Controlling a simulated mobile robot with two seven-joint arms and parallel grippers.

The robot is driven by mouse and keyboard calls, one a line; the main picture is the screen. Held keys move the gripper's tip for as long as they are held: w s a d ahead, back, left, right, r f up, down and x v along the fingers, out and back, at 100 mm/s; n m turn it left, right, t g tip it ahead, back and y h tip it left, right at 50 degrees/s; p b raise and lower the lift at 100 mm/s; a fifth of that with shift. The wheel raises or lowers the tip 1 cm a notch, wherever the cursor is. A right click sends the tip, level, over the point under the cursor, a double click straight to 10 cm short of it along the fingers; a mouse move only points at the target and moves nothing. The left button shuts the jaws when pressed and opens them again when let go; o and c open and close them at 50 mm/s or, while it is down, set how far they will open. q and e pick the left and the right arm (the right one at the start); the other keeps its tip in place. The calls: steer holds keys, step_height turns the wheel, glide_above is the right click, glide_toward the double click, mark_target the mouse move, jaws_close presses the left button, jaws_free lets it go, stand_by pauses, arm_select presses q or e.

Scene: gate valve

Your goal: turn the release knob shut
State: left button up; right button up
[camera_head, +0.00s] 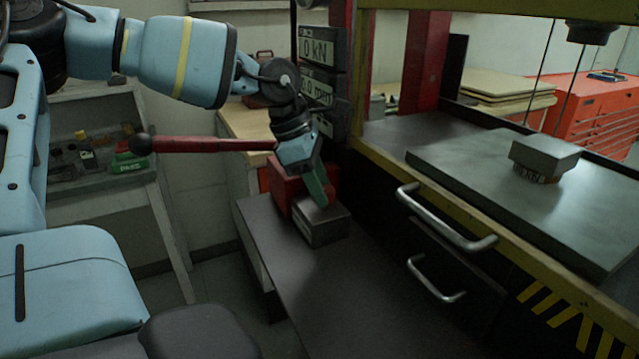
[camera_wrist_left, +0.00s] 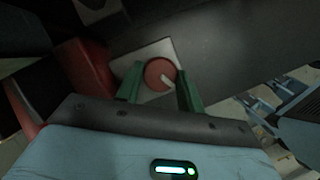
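The release knob (camera_wrist_left: 160,73) is a round red disc with a white pointer mark, on a light plate on a grey block (camera_head: 322,226). In the left wrist view its pointer slants toward the lower right. My left gripper (camera_wrist_left: 158,82) has its green fingers on either side of the knob, very close to its rim; I cannot tell whether they press on it. In the head view, my left gripper (camera_head: 320,192) reaches down to the block's top and largely hides the knob. My right gripper is not in view.
A red lever (camera_head: 215,145) with a black ball end sticks out left, just behind my left wrist. A red housing (camera_head: 284,186) adjoins the block. A dark bench top (camera_head: 330,285) lies in front. The press frame, display panels and metal handles (camera_head: 445,222) stand to the right.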

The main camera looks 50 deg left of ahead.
arm_select(q)
steer(key=shift+c, duration=0.9)
steer(key=shift+w+f+m+g+h+b, duration=0.15)
steer(key=shift+m+g+b, duration=0.1)
steer(key=shift+m+b, duration=0.4)
steer(key=shift+f+m+g+h+b, duration=0.15)
steer(key=shift+m+g+b, duration=0.1)
steer(key=shift+m+b, duration=0.35)
steer(key=shift+a+r+m+g+b, duration=0.2)
steer(key=shift+m+b, duration=0.25)
steer(key=shift+m, duration=0.3)
steer(key=shift+d+r+m+g+b, duration=0.1)
steer(key=shift+m+g+b, duration=0.3)
steer(key=shift+m, duration=0.3)
steer(key=shift+h, duration=0.3)
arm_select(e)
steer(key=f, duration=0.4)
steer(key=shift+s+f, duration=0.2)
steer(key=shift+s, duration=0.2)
arm_select(q)
steer(key=shift+m, duration=0.3)
steer(key=o, duration=0.8)
steer(key=shift+o, duration=0.9)
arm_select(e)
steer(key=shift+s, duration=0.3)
